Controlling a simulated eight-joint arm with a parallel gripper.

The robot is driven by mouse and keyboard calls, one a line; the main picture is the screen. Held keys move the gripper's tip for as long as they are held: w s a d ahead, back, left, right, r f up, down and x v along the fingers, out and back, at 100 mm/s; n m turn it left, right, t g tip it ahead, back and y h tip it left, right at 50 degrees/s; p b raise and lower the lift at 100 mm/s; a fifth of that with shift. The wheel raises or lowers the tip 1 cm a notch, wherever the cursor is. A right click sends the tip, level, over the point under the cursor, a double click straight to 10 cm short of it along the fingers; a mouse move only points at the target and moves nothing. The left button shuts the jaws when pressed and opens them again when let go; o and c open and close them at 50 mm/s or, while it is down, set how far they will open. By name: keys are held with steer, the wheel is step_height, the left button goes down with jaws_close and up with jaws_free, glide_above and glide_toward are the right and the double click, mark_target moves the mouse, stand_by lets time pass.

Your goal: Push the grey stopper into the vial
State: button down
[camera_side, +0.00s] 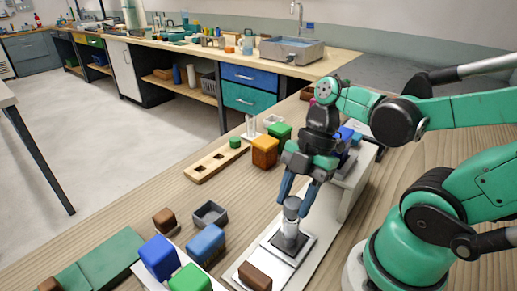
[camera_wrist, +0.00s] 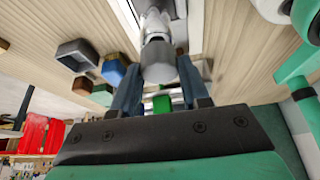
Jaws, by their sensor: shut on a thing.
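The grey stopper (camera_side: 291,205) is a short cylinder held upright between the blue fingers of my gripper (camera_side: 295,199). In the wrist view the stopper (camera_wrist: 158,64) shows as a large grey round end between the two fingers. My gripper is shut on it. The vial (camera_side: 290,227) is directly below the stopper, standing on a dark square base on a pale plate (camera_side: 303,258). The stopper is in line with the vial and looks to be at its mouth. How deep it sits, if at all, I cannot tell.
A brown block (camera_side: 255,277) lies on the plate's near end. Blue blocks (camera_side: 206,243), a green block (camera_side: 190,279) and a grey open box (camera_side: 210,214) stand to the left. Orange and green blocks (camera_side: 265,152) and a wooden holed rack (camera_side: 217,161) are behind.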

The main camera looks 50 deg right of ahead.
steer(key=shift+f, duration=0.55)
steer(key=c, duration=0.7)
jaws_free()
steer(key=v, duration=1.1)
steer(key=shift+w+f, duration=0.1)
